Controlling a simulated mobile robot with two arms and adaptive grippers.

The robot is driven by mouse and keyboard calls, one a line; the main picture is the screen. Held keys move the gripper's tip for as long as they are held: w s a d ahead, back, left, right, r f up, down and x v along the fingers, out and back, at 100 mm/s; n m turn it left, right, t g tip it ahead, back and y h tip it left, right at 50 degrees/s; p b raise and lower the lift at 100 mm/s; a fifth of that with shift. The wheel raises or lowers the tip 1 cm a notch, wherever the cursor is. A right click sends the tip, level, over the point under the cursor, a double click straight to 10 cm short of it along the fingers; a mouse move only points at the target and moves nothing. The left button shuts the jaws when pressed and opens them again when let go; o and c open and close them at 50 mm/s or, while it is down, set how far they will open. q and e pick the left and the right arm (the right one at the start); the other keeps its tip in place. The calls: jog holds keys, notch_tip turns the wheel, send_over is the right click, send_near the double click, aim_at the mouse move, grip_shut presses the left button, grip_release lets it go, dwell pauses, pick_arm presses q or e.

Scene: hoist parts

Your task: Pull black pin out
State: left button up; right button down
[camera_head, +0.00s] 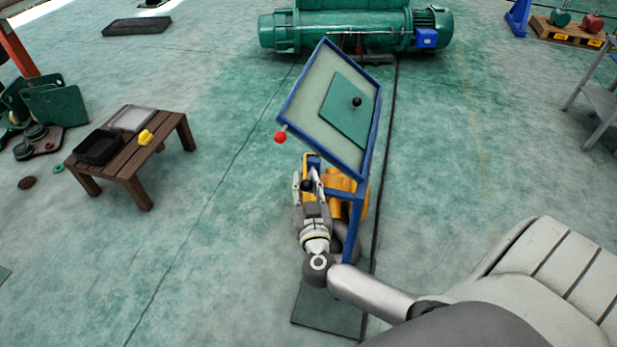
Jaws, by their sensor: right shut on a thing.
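A tilted panel with a blue frame (303,72) stands in the middle, with a green plate (339,112) on it. A black ball knob (357,101) sits on that plate. A red ball knob (280,137) sticks out at the panel's left edge. My right gripper (308,176) is below the panel's lower left part, beside the blue stand and a yellow part (343,183). Its fingers are closed around a small dark round thing, which looks like the head of a black pin (307,185). The rest of that pin is hidden. My left gripper is not in view.
A low brown wooden table (128,167) stands at the left with a black tray (97,147), a grey tray and a yellow piece (146,137). A green hoist drum (345,30) lies behind the panel. The floor between table and stand is clear.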

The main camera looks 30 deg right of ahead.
jog(key=s+a, duration=0.1)
jog(key=s+a+p, duration=0.1)
jog(key=shift+a, duration=0.35)
jog(key=c, duration=1.2)
grip_release()
jog(key=shift+w+a+r, duration=0.1)
jog(key=shift+w, duration=0.05)
jog(key=shift+o, duration=0.2)
jog(key=shift+s, duration=0.35)
jog(key=v, duration=1.2)
